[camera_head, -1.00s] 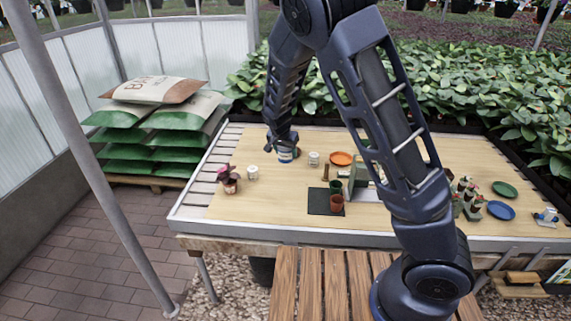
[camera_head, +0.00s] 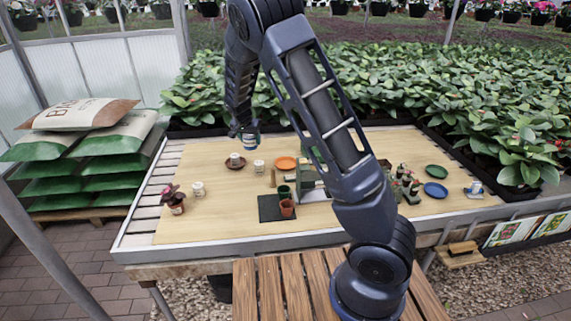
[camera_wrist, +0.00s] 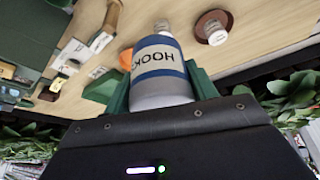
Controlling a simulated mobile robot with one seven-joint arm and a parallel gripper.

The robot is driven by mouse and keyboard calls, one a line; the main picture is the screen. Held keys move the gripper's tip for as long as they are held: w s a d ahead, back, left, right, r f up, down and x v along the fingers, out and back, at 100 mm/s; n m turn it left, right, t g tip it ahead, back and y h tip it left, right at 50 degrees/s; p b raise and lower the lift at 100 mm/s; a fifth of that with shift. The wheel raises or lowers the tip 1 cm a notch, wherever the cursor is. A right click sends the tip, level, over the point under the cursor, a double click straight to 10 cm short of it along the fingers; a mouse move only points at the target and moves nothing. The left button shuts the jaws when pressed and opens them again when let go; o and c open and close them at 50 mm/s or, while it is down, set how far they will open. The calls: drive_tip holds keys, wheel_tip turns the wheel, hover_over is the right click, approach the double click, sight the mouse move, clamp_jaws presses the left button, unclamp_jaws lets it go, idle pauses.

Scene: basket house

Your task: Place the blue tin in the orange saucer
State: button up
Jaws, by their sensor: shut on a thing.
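The blue tin (camera_wrist: 160,72) is white with blue bands and lettering. My gripper (camera_head: 244,138) is shut on it, with a green finger on each side in the wrist view (camera_wrist: 160,88). In the head view the tin (camera_head: 250,142) hangs above the table's far side, up and left of the orange saucer (camera_head: 286,162). The saucer lies on the table and looks empty. In the wrist view the saucer (camera_wrist: 125,58) is mostly hidden behind the tin.
A brown saucer (camera_head: 230,165) with a white tin (camera_head: 235,158) on it lies below the gripper. Other white tins (camera_head: 259,166) (camera_head: 198,188) stand nearby. A green stand (camera_head: 308,180) and pots (camera_head: 287,208) are right of them. Leafy plants (camera_head: 330,90) line the back.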

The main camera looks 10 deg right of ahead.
drive_tip(key=m, duration=0.2)
hover_over(287, 163)
drive_tip(key=s+a, duration=0.2)
drive_tip(key=d, duration=0.1)
drive_tip(key=shift+h, duration=0.3)
wheel_tip(287, 163, down, 20)
drive_tip(key=shift+w+d+r, duration=0.1)
drive_tip(key=shift+w+r, duration=0.05)
drive_tip(key=o, duration=1.1)
